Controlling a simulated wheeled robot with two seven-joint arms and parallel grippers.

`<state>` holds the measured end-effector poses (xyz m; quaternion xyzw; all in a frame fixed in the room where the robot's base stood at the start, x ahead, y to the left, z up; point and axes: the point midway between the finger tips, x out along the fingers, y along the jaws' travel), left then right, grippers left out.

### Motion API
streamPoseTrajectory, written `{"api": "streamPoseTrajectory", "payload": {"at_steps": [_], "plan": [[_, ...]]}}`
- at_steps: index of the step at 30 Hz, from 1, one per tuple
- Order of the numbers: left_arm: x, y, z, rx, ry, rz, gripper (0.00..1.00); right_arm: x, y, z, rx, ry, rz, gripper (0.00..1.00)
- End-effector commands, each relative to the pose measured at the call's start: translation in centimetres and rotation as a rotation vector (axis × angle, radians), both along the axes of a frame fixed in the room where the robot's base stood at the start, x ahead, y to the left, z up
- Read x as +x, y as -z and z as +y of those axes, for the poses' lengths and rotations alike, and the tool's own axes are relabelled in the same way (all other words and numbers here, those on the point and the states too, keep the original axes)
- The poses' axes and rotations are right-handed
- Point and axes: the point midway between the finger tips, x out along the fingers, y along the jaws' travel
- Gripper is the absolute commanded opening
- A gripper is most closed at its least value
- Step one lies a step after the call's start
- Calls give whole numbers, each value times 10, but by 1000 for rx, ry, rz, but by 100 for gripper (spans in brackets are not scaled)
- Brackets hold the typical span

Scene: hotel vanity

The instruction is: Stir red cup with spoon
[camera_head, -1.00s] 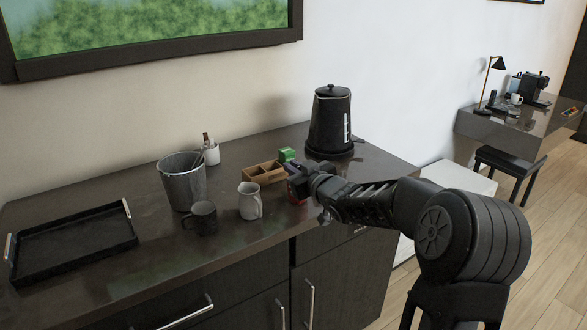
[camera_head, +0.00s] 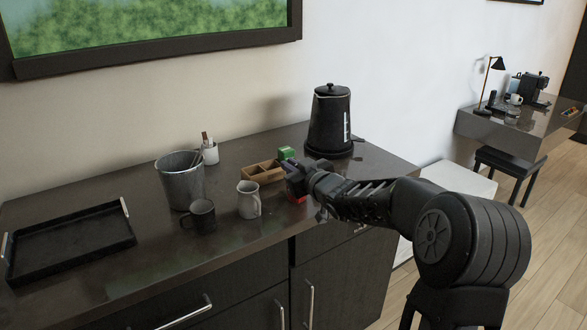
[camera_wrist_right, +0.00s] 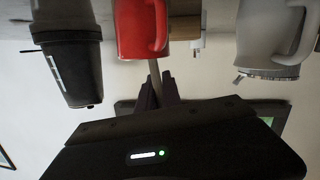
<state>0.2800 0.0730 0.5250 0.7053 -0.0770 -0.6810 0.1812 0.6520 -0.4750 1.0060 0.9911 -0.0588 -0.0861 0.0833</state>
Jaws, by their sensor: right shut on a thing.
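The red cup (camera_head: 298,198) stands near the right end of the dark counter, mostly hidden behind my right gripper in the head view. In the upside-down wrist view, the red cup (camera_wrist_right: 142,32) shows large, with its handle to the right. My right gripper (camera_head: 290,177) is over the cup. In the wrist view its fingers (camera_wrist_right: 158,88) are shut on a thin pale spoon (camera_wrist_right: 154,68). The spoon reaches to the cup's rim; its far end is hidden, and I cannot tell how deep it sits. My left gripper is not in view.
A white pitcher (camera_head: 248,200), dark mug (camera_head: 203,216) and metal bucket (camera_head: 180,185) stand left of the cup. A wooden box (camera_head: 262,173) and green object (camera_head: 286,153) are behind. A black kettle (camera_head: 329,125) stands behind right. A black tray (camera_head: 70,243) lies far left.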

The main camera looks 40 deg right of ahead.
Motion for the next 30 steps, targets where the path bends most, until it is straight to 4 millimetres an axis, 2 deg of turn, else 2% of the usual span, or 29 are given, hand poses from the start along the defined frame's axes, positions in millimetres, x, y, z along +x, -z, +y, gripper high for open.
{"api": "streamPoseTrajectory", "payload": {"at_steps": [2,4,17,30], "plan": [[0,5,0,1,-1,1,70,-5,1,1,-1,2,-2,0],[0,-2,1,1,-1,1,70,-4,-2,-3,0,2,0,0],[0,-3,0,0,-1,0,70,-5,-1,-4,0,2,-1,0],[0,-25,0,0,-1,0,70,-15,-33,2,0,1,-2,0]]}}
